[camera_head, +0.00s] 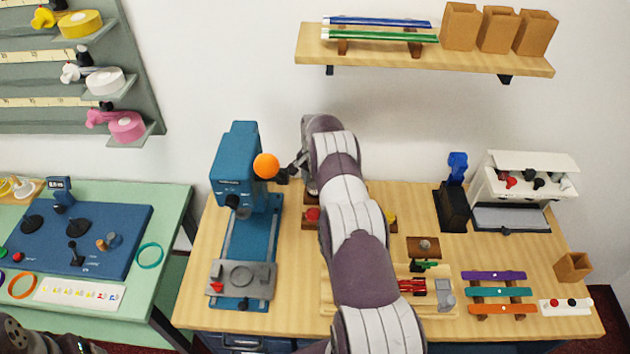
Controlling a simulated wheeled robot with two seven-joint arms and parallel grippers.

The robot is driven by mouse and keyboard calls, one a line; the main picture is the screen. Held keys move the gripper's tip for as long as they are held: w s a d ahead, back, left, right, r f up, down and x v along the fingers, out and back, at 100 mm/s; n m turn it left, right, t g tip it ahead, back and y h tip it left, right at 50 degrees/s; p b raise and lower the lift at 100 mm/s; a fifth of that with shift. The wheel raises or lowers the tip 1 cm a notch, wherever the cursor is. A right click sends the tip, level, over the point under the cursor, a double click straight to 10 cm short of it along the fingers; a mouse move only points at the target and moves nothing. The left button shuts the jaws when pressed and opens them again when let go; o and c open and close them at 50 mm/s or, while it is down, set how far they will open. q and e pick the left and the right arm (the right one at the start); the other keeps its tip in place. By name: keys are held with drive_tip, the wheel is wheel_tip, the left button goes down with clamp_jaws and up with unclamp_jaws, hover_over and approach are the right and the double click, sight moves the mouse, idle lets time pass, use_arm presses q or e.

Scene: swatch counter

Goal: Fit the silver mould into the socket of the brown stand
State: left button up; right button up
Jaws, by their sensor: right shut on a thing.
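A brown stand (415,253) is on the wooden counter, right of my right arm. A round silver piece (424,244) shows in the middle of its top; I cannot tell whether this is the mould or the bare socket. My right gripper (281,175) is far to the left of the stand, beside the blue press. It is shut on the orange ball knob (266,166) at the press's right side; the fingertips are small and partly hidden. My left gripper (80,346) is cut off at the bottom left edge, its jaws unclear.
The blue press (236,160) has a grey base plate (256,291). A grey block (446,297) and red and green pieces lie in front of the stand. Coloured strips (495,291) lie right. My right arm covers the counter's middle.

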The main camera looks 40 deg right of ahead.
drive_tip(key=shift+w, duration=0.1)
drive_tip(key=shift+b, duration=0.35)
idle(0.4)
drive_tip(key=shift+f+b, duration=0.6)
drive_tip(key=shift+f, duration=0.05)
idle(0.6)
drive_tip(key=o, duration=1.3)
wheel_tip(320, 180, up, 8)
drive_tip(key=p, duration=0.6)
drive_tip(key=shift+p, duration=0.4)
drive_tip(key=shift+f, duration=0.2)
